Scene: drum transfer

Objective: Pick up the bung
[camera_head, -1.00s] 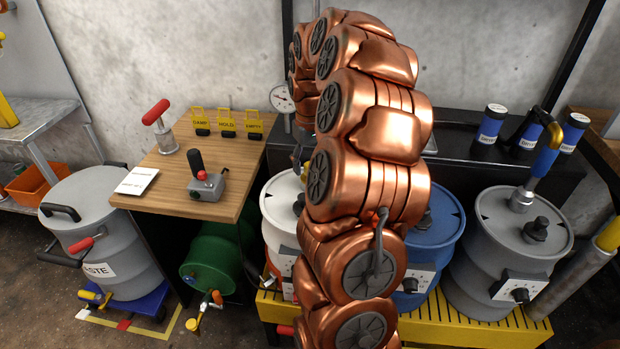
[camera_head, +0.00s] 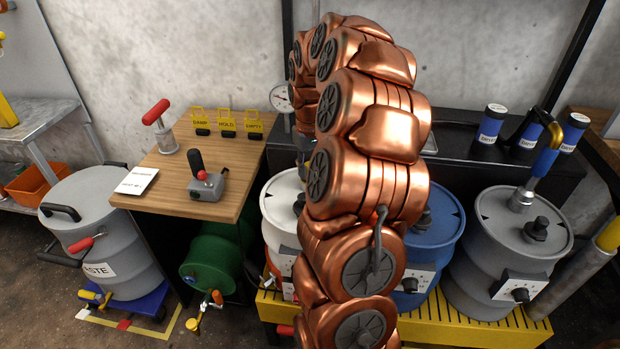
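My copper-coloured arm rises through the middle of the view and bends over toward the back. A dark grey part at its far end, seemingly my gripper (camera_head: 303,152), shows just left of the arm above the white drum (camera_head: 281,215). Its fingers are mostly hidden, so I cannot tell whether it is open or holds anything. A black fitting (camera_head: 298,204) on the white drum's lid is partly covered by my arm. A similar black fitting (camera_head: 537,229) stands on the grey drum (camera_head: 480,255) at right. I cannot tell which piece, if any, is the bung.
A blue drum (camera_head: 440,240) is partly behind my arm on the yellow pallet (camera_head: 470,333). A wooden table (camera_head: 235,160) at left bears a joystick box (camera_head: 207,186), a red-handled tool (camera_head: 157,115) and yellow tags (camera_head: 227,123). A waste drum (camera_head: 120,250) stands far left.

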